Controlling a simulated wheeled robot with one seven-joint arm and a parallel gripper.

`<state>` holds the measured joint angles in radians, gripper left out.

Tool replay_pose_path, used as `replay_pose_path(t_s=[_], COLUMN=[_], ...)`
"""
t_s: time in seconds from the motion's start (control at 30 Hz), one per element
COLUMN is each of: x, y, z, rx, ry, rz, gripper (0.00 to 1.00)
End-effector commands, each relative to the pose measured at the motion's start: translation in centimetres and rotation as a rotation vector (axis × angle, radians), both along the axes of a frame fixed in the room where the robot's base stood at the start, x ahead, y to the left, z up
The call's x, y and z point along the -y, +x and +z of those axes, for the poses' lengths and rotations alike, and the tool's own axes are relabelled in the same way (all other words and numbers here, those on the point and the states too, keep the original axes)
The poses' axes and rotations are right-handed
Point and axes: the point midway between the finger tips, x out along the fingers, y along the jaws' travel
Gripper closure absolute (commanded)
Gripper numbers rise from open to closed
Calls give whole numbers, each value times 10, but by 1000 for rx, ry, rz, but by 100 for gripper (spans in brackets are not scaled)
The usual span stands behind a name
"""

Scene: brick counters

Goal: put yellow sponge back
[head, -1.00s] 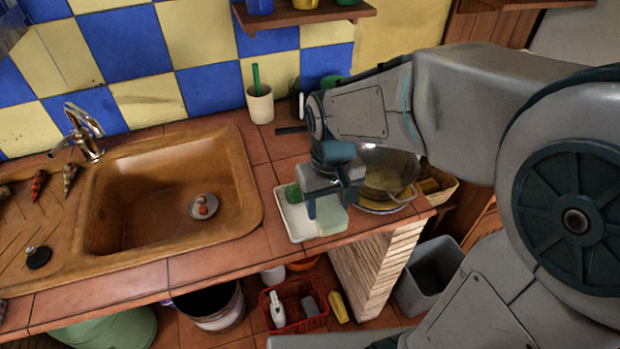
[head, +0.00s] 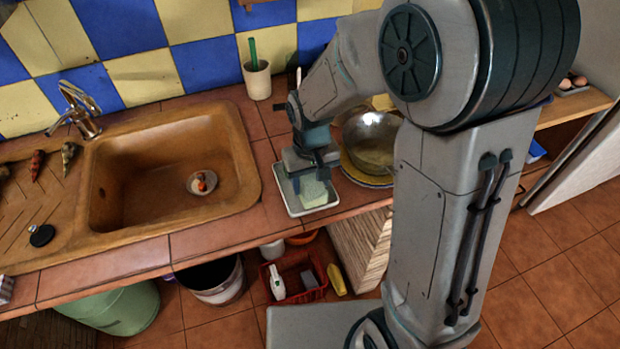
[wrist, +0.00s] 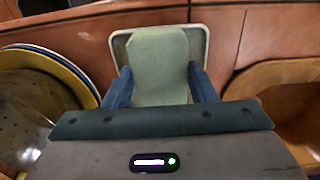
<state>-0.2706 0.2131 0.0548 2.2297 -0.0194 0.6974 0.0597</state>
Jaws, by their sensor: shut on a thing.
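A pale green, sponge-like block (head: 314,193) is between the fingers of my gripper (head: 312,172), over the white tray (head: 292,206) at the counter's front edge. In the wrist view, the block (wrist: 158,50) fills the space between both blue fingers of my gripper (wrist: 159,72). The tray rim (wrist: 120,40) shows around and beneath it. I cannot tell whether the block touches the tray floor. Its colour looks pale green rather than clear yellow. A yellow object (head: 337,279) lies on the floor beside the red basket; I cannot tell what it is.
The sink (head: 160,180) is left of the tray. A metal bowl (head: 371,138) on a yellow-rimmed plate stands close on the right. A white cup (head: 257,80) stands behind. The red basket (head: 293,277) and a bucket (head: 214,283) are below the counter.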

Motion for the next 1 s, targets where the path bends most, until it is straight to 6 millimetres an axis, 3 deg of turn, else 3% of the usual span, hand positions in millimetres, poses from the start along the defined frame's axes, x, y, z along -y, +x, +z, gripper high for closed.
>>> replay_pose_path(t_s=[0.6,0.63,0.7,1.0], x=[0,0,0,0], y=[0,0,0,0], z=[-12,-12,-12,-11], rx=[0,0,0,0], ry=[0,0,0,0], rz=[0,0,0,0], gripper=[73,46,27,27])
